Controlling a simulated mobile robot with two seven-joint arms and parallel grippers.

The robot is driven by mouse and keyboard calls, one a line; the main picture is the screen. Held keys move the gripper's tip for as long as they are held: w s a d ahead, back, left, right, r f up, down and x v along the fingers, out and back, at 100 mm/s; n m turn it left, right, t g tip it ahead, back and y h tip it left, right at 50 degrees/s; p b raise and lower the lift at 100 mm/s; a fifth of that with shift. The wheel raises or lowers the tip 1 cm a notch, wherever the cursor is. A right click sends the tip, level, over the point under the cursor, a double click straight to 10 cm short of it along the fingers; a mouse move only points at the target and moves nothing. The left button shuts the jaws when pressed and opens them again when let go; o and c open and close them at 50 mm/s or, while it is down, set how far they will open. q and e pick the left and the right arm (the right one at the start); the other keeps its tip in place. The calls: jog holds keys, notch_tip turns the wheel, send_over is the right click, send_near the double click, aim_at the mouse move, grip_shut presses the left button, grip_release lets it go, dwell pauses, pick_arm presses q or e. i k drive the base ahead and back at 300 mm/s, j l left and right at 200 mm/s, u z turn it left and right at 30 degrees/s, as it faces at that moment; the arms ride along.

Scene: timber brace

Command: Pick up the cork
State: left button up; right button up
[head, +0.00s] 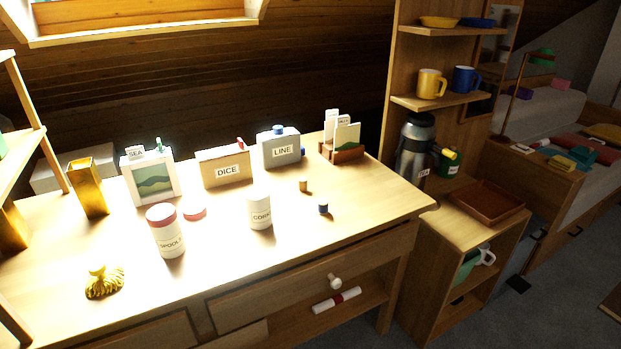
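A small tan-brown cork (303,185) stands on the wooden desk (225,265), right of the middle. It is behind and to the right of a white canister (260,211) whose label seems to read CORKS. The cork looks clear of the things around it. Neither of my grippers shows in the head view.
A small blue item (323,208) lies in front of the cork. Behind are a DICE box (225,167), a grey LINE container (279,149) and a card holder (342,151). A SPOOLS canister (166,231) and red disc (195,213) are left. The desk's front right is bare.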

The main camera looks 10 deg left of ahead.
aim_at(301, 181)
jog(key=u, duration=1.15)
jog(key=i+l+u, duration=0.1)
jog(key=l+u, duration=0.85)
jog(key=j, duration=0.1)
